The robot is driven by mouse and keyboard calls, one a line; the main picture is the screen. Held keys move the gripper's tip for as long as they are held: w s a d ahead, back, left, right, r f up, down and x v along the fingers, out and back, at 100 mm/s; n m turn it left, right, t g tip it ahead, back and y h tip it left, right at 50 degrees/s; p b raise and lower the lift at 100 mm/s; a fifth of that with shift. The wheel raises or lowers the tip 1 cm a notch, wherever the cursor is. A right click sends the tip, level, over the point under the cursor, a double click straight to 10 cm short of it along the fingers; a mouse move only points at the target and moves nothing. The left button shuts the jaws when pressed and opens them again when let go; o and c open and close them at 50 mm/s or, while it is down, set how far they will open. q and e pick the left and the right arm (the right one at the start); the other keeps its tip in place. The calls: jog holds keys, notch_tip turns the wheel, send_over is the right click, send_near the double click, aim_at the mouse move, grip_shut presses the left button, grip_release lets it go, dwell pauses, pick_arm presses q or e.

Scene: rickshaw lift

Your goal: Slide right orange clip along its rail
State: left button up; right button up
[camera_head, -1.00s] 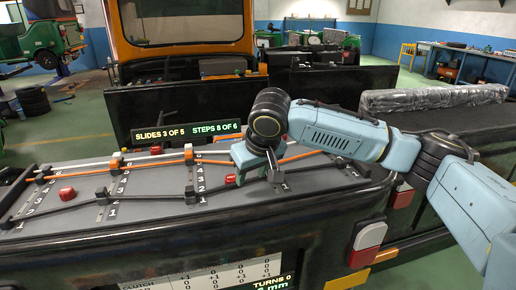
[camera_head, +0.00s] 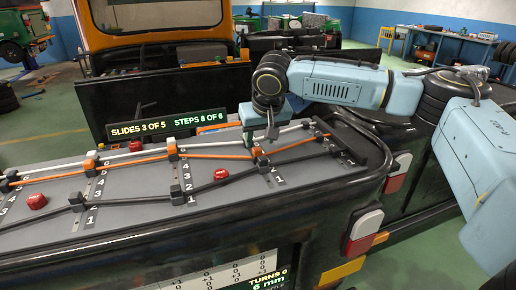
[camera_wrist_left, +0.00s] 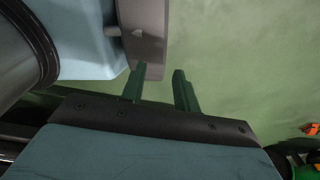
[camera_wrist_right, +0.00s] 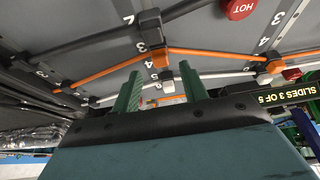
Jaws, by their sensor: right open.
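The right orange clip (camera_head: 257,153) sits on the orange rail (camera_head: 215,156), where the rail bends on the right numbered strip. In the right wrist view this clip (camera_wrist_right: 160,58) lies between the marks 3 and 4. My right gripper (camera_head: 252,137) is over the panel, just behind the clip. Its fingers (camera_wrist_right: 160,73) are apart, with the clip in line with the gap just past their tips. I cannot tell whether they touch it. My left gripper (camera_wrist_left: 158,75) is open and empty above green floor, outside the head view.
Dark clips (camera_head: 263,165) on a black rail stand in front of the orange one; a white rail (camera_head: 130,149) runs behind. Red HOT buttons (camera_head: 221,174) rise from the panel (camera_head: 135,204). A display (camera_head: 168,124) reads SLIDES 3 OF 5, STEPS 8 OF 6.

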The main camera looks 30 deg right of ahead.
aim_at(257, 149)
jog(key=shift+x, duration=2)
jog(key=shift+w, duration=0.1)
jog(key=shift+c, duration=0.4)
grip_shut()
